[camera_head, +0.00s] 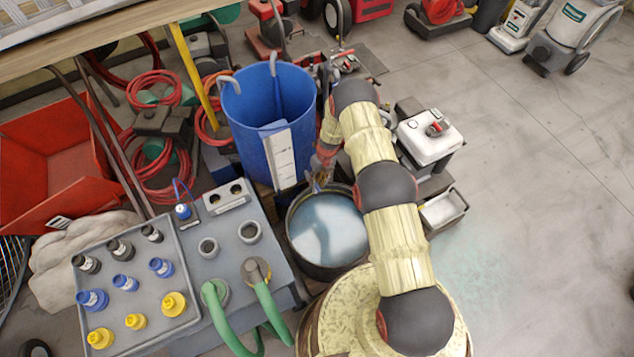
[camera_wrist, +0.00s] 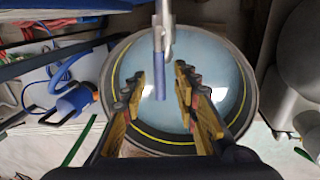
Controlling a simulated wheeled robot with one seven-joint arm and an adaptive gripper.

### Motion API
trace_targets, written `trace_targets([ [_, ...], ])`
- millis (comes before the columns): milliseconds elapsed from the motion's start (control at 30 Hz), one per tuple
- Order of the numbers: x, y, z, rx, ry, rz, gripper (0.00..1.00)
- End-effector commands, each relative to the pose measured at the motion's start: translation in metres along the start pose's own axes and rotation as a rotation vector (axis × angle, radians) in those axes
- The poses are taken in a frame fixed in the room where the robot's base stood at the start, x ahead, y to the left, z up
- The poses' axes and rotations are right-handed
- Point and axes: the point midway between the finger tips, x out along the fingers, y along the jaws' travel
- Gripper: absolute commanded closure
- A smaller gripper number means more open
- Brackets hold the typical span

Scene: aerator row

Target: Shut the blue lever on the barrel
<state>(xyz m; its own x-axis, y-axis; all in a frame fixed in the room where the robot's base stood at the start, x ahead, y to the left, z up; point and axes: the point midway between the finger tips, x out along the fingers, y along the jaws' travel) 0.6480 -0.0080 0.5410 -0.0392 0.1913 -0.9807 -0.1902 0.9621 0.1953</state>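The blue barrel (camera_head: 262,140) stands open-topped in the head view, with a white panel on its front. In the wrist view a blue lever (camera_wrist: 163,112) hangs below a grey metal fitting (camera_wrist: 162,38). What the fitting is mounted on lies outside that view. My gripper (camera_wrist: 158,88) is open, one finger on each side of the lever, and gaps seem to show on both sides. I cannot tell whether either finger touches it. In the head view my gripper (camera_head: 320,178) is small and partly hidden, low beside the barrel's right side, and the lever cannot be made out.
A round tub of water (camera_head: 318,262) stands under my gripper, its rim (camera_wrist: 250,62) close around it. A grey tank with ports (camera_head: 228,240) and a tray of coloured caps (camera_head: 130,250) are left. Green hoses (camera_head: 268,303) run in front. Floor is open at right.

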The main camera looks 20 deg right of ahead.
Motion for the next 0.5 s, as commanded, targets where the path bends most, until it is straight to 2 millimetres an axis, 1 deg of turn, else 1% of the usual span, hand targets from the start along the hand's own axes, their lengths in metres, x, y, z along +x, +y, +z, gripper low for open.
trace_targets([
  [267,0.0012,0.0001,0.0006,-0.001,-0.001,0.0,0.7],
  [500,0.0012,0.0001,0.0005,-0.001,-0.001,0.0,0.83],
])
